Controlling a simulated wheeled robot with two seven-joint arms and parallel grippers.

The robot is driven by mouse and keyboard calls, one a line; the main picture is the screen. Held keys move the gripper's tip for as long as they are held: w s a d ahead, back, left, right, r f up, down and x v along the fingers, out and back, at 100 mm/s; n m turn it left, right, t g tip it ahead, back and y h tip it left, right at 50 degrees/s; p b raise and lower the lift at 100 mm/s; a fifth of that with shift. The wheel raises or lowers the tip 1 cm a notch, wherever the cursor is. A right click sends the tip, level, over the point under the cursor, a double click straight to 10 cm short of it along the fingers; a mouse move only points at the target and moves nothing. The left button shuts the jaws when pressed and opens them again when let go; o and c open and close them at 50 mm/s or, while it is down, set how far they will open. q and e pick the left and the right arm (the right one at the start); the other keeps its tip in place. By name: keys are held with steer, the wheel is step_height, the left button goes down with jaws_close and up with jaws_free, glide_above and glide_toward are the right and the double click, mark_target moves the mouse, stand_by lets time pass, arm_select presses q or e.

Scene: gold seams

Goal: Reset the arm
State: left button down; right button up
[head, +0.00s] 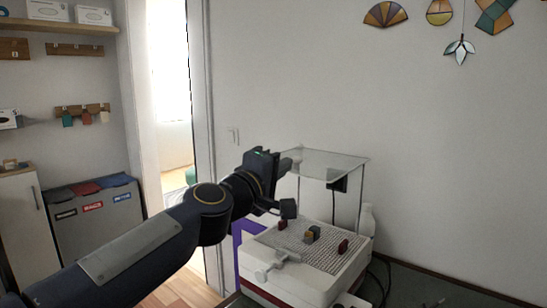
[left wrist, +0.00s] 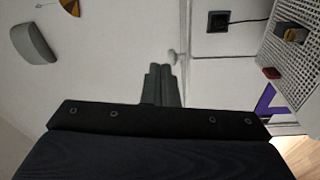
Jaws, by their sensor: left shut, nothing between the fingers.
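My left arm comes in from the lower left in the head view. Its gripper (head: 289,208) is held up in front of the white machine, near its far left corner. In the left wrist view the two fingers of my left gripper (left wrist: 162,84) lie side by side, shut with nothing between them. My right gripper is in neither view.
A white machine (head: 325,282) with a perforated top carries small red blocks (head: 343,246) and a grey-and-tan block (head: 312,234). A clear shelf (head: 327,164) stands over its back. A white bottle (head: 366,220) is behind it. Glass ornaments (head: 386,14) hang on the wall.

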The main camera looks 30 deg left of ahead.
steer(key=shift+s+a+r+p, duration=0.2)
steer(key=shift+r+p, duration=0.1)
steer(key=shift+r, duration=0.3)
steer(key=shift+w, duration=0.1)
arm_select(q)
steer(key=s+d+f+m+g+h, duration=0.2)
steer(key=s+d+f+m, duration=0.25)
steer(key=f, duration=0.25)
steer(key=s+d+f+m+g+h, duration=0.25)
steer(key=s+d+f+m, duration=0.2)
steer(key=f, duration=0.25)
steer(key=s+d+f+m+g, duration=0.2)
steer(key=s+f+m+g, duration=0.45)
steer(key=s+f, duration=1.1)
step_height(320, 180, up, 15)
steer(key=w+n+g+p, duration=0.1)
steer(key=g+p, duration=0.1)
steer(key=p, duration=1.5)
steer(key=shift+w+r, duration=0.15)
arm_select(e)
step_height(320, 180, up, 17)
